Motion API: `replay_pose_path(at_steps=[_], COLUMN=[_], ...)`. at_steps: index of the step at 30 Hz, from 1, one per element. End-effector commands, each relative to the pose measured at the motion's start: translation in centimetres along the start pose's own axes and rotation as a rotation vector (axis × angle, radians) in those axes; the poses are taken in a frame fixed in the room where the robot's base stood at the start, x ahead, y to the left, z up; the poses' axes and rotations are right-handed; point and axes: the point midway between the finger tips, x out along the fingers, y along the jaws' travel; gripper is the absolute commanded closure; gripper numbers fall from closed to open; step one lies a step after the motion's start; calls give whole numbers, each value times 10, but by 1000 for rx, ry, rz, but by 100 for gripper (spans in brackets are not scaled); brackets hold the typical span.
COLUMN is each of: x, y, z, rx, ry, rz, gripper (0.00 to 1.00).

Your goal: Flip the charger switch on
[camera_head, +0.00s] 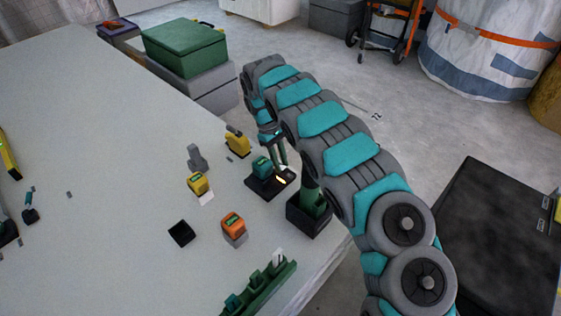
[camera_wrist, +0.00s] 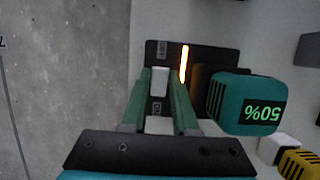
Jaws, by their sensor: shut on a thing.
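The charger (camera_head: 262,188) is a black block on the pale table, with a teal battery (camera_head: 261,166) seated on it. The wrist view shows the battery (camera_wrist: 245,103) reading 50%, upside down in the picture. A lit orange bar (camera_wrist: 184,63) shows on the charger's dark face (camera_wrist: 168,47). The light grey switch (camera_wrist: 159,80) stands between small labels that I cannot read surely. My gripper (camera_wrist: 160,92) has its green fingers on both sides of the switch, closed on it. In the head view my gripper (camera_head: 282,165) is at the charger, partly hidden by my arm.
Yellow batteries (camera_head: 198,184) (camera_head: 237,142) and an orange one (camera_head: 233,226) stand nearby. A black tray (camera_head: 181,234) and a green rack (camera_head: 262,290) are nearer. A dark holder with a green item (camera_head: 310,208) stands close to the right, at the table edge.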

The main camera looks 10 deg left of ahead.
Motion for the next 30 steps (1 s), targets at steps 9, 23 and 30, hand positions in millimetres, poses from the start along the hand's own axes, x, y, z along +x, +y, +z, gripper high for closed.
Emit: replay_pose_path(at_steps=[9,23,30], x=[0,-4,-33], y=[0,0,0], z=[0,-1,-2], rx=[-1,-1,-1], ry=[0,2,5], rz=[-1,0,1], gripper=[55,43,43])
